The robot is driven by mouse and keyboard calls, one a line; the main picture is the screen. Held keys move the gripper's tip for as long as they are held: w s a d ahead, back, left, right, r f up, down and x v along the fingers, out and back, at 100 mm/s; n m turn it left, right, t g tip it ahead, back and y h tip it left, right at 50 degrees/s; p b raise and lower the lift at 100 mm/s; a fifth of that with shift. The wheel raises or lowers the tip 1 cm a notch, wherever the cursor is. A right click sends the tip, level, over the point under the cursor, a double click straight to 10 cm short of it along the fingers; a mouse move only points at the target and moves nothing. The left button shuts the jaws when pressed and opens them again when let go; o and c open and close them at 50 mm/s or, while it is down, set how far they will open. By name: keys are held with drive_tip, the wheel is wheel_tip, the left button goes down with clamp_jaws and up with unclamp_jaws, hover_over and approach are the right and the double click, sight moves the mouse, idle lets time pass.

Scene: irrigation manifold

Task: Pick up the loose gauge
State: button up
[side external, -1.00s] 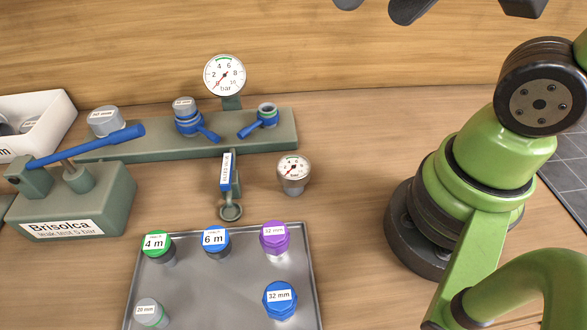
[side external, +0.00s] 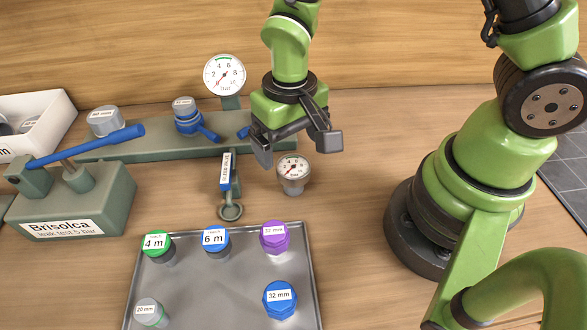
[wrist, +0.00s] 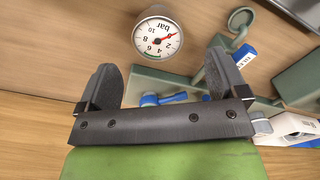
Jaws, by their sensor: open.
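The loose gauge (side external: 293,172) is a small round white dial with a red needle on a grey metal body. It stands on the wooden table in front of the manifold's right end. In the wrist view the gauge (wrist: 158,36) shows beyond the fingertips, between their lines. My gripper (side external: 294,150) is open and empty, with its fingers spread just above and behind the gauge in the side view. The gripper also shows in the wrist view (wrist: 155,82). No finger appears to touch the gauge.
The green manifold (side external: 150,148) carries a fixed gauge (side external: 224,75) and blue valves. A grey tray (side external: 225,285) with several caps is in front. The pump (side external: 75,205) stands left.

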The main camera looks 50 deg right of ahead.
sight(293, 165)
drive_tip(key=shift+s+f, duration=0.15)
drive_tip(key=shift+f, duration=3.7)
drive_tip(key=c, duration=1)
